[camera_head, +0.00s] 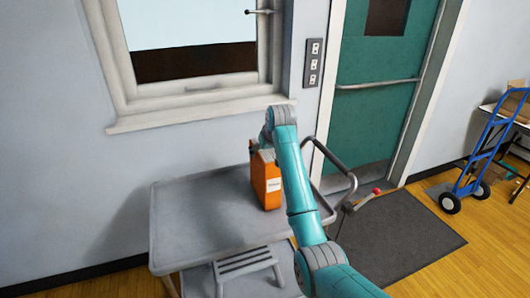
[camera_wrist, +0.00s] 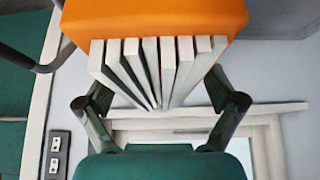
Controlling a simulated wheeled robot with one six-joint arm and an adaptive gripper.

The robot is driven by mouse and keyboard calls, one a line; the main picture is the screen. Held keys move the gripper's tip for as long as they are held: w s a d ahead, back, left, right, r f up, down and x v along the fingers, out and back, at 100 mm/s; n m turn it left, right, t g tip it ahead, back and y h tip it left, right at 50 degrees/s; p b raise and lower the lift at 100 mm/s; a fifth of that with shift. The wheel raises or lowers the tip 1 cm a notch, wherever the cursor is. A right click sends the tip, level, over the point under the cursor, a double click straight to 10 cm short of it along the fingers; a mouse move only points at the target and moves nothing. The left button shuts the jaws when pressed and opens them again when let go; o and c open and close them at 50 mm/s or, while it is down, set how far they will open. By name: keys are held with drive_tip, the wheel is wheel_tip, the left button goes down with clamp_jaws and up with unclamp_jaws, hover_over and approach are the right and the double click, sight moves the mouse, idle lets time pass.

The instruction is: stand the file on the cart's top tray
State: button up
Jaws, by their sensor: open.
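The orange file (camera_head: 266,182) with a white label stands upright on the grey top tray (camera_head: 190,225) of the cart, near its right side. In the wrist view the orange file (camera_wrist: 150,16) fills the top, with several white page edges fanned below its cover. My gripper (camera_wrist: 159,88) is open, one dark finger on each side of the page edges. Whether the fingers touch the file cannot be told. In the head view my gripper (camera_head: 256,146) is at the top back of the file, mostly hidden behind my teal arm.
The window sill (camera_head: 200,115) and wall are close behind the cart. A curved cart handle (camera_head: 340,165) rises at the right. The tray's left side is bare. A blue hand truck (camera_head: 490,150) stands far right.

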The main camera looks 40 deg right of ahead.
drive_tip(key=v, duration=1.2)
drive_tip(key=shift+r, duration=0.1)
